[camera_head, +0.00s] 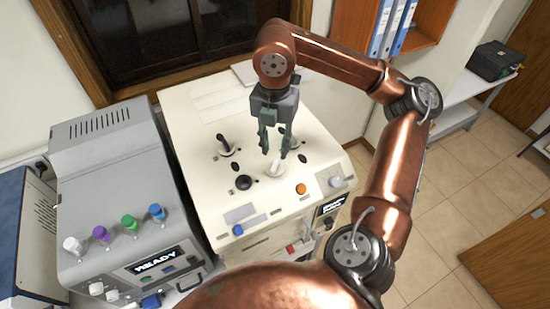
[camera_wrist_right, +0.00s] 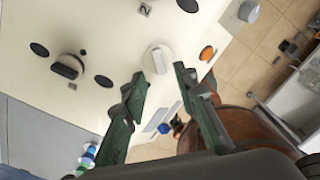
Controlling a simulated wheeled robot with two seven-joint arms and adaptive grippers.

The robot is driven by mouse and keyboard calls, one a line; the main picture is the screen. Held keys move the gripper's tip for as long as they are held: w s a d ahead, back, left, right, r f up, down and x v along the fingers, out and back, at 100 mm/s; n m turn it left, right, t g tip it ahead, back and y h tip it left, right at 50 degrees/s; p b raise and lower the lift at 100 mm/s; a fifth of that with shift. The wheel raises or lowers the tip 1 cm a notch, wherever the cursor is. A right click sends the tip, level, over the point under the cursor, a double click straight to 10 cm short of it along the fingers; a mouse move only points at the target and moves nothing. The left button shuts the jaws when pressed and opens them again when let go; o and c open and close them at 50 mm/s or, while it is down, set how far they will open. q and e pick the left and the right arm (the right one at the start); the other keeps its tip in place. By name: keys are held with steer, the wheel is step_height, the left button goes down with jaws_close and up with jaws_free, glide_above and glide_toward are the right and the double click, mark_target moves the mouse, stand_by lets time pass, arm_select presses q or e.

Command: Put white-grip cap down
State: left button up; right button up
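The white-grip cap (camera_head: 275,169) sits on the cream top of the machine (camera_head: 200,103), below my right gripper (camera_head: 276,150). In the right wrist view the cap (camera_wrist_right: 157,59) is pale with a raised white grip, just beyond the gap between my fingertips (camera_wrist_right: 159,76). The right gripper points down, its fingers apart with nothing held between them. In the head view the fingers partly cover the cap. I cannot tell whether its underside is fully seated. My left gripper is in neither view.
A black-grip cap (camera_wrist_right: 67,68) stands on the same top, also in the head view (camera_head: 226,147). An orange button (camera_head: 301,189) and a grey knob (camera_head: 336,182) lie near the front right edge. A grey machine with coloured knobs (camera_head: 110,190) stands at the left.

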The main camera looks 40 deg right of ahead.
mark_target(275, 165)
step_height(275, 165, up, 6)
steer(key=p, duration=0.1)
stand_by(0.8)
